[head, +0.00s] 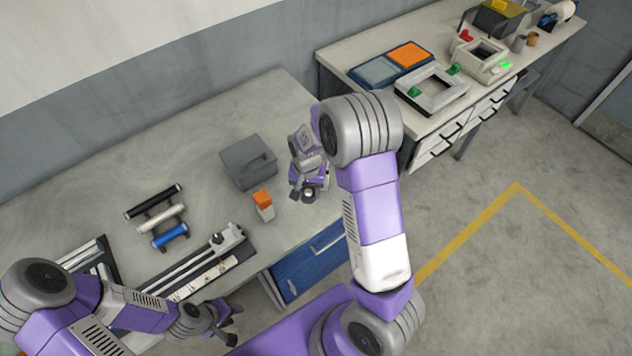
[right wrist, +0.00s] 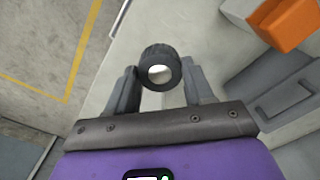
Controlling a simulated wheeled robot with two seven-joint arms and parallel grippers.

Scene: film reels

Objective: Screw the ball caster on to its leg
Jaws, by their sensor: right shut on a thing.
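The ball caster, a dark ring-shaped housing with a white ball, shows in the right wrist view (right wrist: 160,67) and in the head view (head: 309,194). My right gripper (head: 308,190) is shut on it near the bench's right end; in the right wrist view the fingers (right wrist: 162,88) stand on either side of it. The ball faces the wrist camera. Whether the caster touches the bench or a leg under it I cannot tell; no leg is clearly visible. My left gripper (head: 234,324) is open and empty, in front of the bench's front edge.
On the bench (head: 215,125) are a grey box (head: 248,162), an orange-topped bottle (head: 264,206), black, white and blue rollers (head: 155,216), and a twin-rod rail (head: 195,270). Blue drawers (head: 308,262) lie below. A second bench (head: 355,62) with equipment stands behind right.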

